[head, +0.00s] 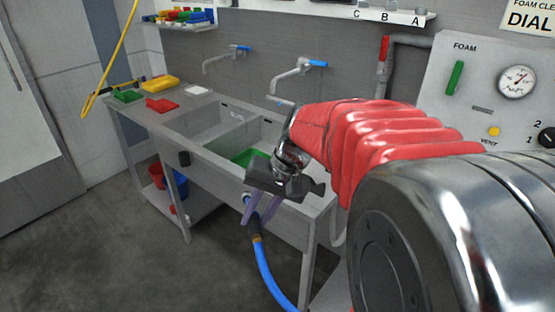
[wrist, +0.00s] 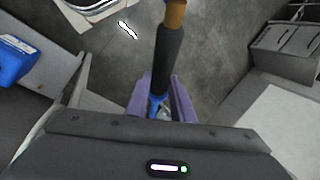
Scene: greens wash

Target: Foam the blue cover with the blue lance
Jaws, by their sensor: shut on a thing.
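My gripper (head: 259,212) has purple fingers and is in front of the sink's front edge. It is shut on the blue lance (head: 254,225), whose dark grip leads to a blue hose (head: 268,268) hanging towards the floor. In the wrist view the lance (wrist: 168,58) stands between the two fingers (wrist: 161,98), with blue showing low between them. I cannot pick out the blue cover for certain. A blue object (wrist: 14,55) shows at the left of the wrist view; I cannot tell what it is.
The steel sink (head: 222,138) has a green item (head: 249,157) in its basin. Green (head: 127,97), yellow (head: 160,83), red (head: 161,105) and white pieces lie on the left drainboard. A blue bin (head: 180,183) stands below. A FOAM panel (head: 480,85) is at right. Floor at left is clear.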

